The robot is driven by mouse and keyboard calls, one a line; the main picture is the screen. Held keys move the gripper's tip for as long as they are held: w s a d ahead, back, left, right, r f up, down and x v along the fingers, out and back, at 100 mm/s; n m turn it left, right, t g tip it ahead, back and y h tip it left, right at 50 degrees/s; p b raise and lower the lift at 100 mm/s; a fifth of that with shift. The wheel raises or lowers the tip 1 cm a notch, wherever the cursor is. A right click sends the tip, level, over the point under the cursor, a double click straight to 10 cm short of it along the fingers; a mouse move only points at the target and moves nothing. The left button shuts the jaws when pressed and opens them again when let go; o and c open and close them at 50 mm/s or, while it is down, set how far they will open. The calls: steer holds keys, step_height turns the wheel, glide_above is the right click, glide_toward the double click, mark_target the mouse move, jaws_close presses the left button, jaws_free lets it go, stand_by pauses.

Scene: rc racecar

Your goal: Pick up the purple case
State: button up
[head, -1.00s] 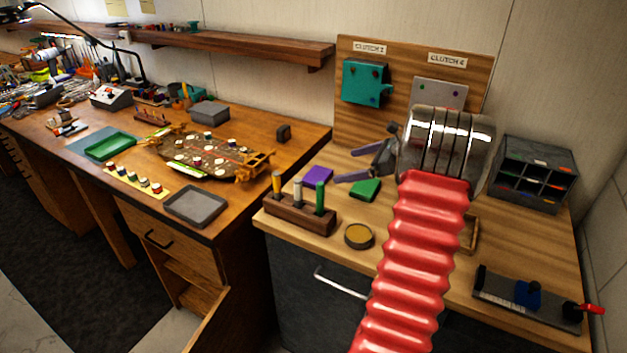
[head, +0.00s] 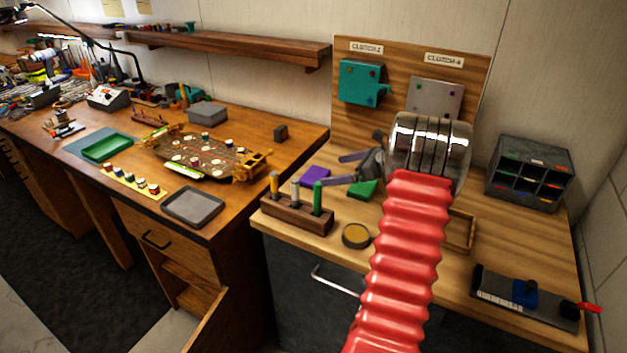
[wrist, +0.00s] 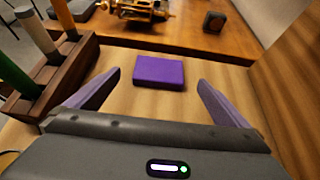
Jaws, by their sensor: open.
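The purple case (head: 315,175) is a small flat block lying on the light wood bench, left of my gripper in the head view. In the wrist view the purple case (wrist: 159,72) lies flat ahead, centred between the fingers and just beyond their tips. My gripper (head: 343,168) is open and empty, with its fingers pointing left toward the case. In the wrist view the two purple-grey fingers of my gripper (wrist: 160,87) are spread wider than the case and do not touch it.
A wooden holder (head: 298,218) with several coloured pegs stands close by; it is at left in the wrist view (wrist: 62,82). A green block (head: 362,189) lies below my gripper. A round tin (head: 356,236) sits near the front edge. An upright board (head: 480,60) stands behind.

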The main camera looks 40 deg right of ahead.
mark_target(315, 175)
steer(key=shift+x, duration=1.2)
steer(key=shift+f, duration=0.1)
steer(key=shift+x, duration=2.55)
steer(key=shift+s+f, duration=0.1)
steer(key=shift+f, duration=0.1)
steer(key=shift+c, duration=0.3)
steer(key=c, duration=1)
steer(key=shift+r, duration=0.1)
step_height(315, 175, up, 10)
steer(key=shift+f, duration=0.1)
